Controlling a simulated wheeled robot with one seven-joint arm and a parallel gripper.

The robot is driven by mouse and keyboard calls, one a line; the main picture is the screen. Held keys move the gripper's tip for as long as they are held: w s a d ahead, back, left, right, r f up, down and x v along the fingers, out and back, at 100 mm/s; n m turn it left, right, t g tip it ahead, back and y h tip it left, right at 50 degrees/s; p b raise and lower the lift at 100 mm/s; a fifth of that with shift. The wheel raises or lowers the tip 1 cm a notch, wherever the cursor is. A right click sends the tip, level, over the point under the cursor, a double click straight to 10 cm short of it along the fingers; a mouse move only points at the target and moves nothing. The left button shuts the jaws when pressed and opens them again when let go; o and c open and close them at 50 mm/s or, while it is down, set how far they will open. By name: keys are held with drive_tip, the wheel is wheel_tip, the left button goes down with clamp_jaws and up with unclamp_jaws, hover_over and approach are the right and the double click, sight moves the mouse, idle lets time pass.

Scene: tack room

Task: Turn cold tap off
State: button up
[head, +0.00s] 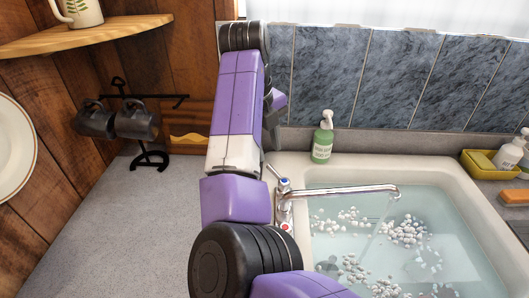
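A chrome tap (340,193) stands at the left rim of the sink, its spout reaching right over the basin. A thin stream of water falls from the spout. The cold tap handle (284,184), with a blue mark, is at the back end of the tap, with a short chrome lever pointing up and left. The hot tap handle (285,227), with a red mark, is nearer me and partly covered by my arm. My purple arm rises just left of the tap.
The white sink (320,168) holds water and many small pale pieces. A green soap bottle (322,138) stands behind the tap. A yellow caddy (480,163) is at the far right. Dark mugs (136,122) hang on a rack at left, below a wooden shelf (90,35). The left counter is clear.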

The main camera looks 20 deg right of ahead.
sight(272, 168)
drive_tip(key=f, duration=0.2)
drive_tip(key=w+d+f+p, duration=0.1)
drive_tip(key=f, duration=0.4)
drive_tip(key=shift+w+d+f+p, duration=0.15)
drive_tip(key=shift+d+f+p, duration=0.05)
drive_tip(key=shift+f+p, duration=0.15)
clamp_jaws()
idle(1.2)
